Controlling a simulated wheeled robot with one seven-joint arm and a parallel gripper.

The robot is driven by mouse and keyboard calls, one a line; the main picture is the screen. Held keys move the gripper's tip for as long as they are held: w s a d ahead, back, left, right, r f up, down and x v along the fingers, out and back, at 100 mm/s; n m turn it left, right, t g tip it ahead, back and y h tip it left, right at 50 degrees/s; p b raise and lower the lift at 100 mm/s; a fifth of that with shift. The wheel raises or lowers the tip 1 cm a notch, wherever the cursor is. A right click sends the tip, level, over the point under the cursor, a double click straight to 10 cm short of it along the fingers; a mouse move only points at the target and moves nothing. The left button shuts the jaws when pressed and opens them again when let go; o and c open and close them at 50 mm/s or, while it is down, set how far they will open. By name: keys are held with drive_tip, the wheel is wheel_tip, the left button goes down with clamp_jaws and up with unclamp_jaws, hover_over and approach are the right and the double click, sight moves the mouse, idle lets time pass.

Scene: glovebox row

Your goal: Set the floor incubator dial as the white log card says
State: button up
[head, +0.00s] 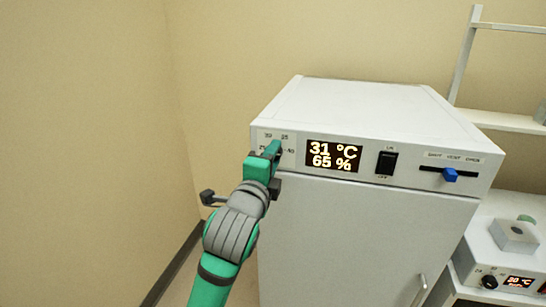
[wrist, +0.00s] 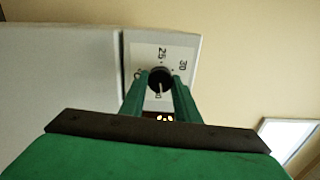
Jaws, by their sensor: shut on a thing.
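The floor incubator (head: 350,120) is a white cabinet with a lit display (head: 333,156) reading 31 °C and 65 %. Its dial (wrist: 160,79) is a black knob with a pale pointer line, on a white scale plate at the panel's left end. In the wrist view my gripper (wrist: 160,82) has its two green fingers on either side of the knob, shut on it. In the head view my gripper (head: 268,160) covers the dial and part of its scale. The white log card is not recognisable in either view.
The panel also has a black rocker switch (head: 387,163) and a blue vent slider (head: 450,175). A smaller device (head: 508,250) with its own knob and display stands at the lower right. Shelving (head: 500,115) is behind it. A beige wall (head: 90,130) is at the left.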

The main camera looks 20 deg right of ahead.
drive_tip(key=shift+f+m, duration=0.1)
drive_tip(key=shift+m, duration=1)
drive_tip(key=o, duration=1.1)
drive_tip(key=shift+c, duration=0.2)
drive_tip(key=v, duration=1.1)
drive_tip(key=shift+w, duration=0.1)
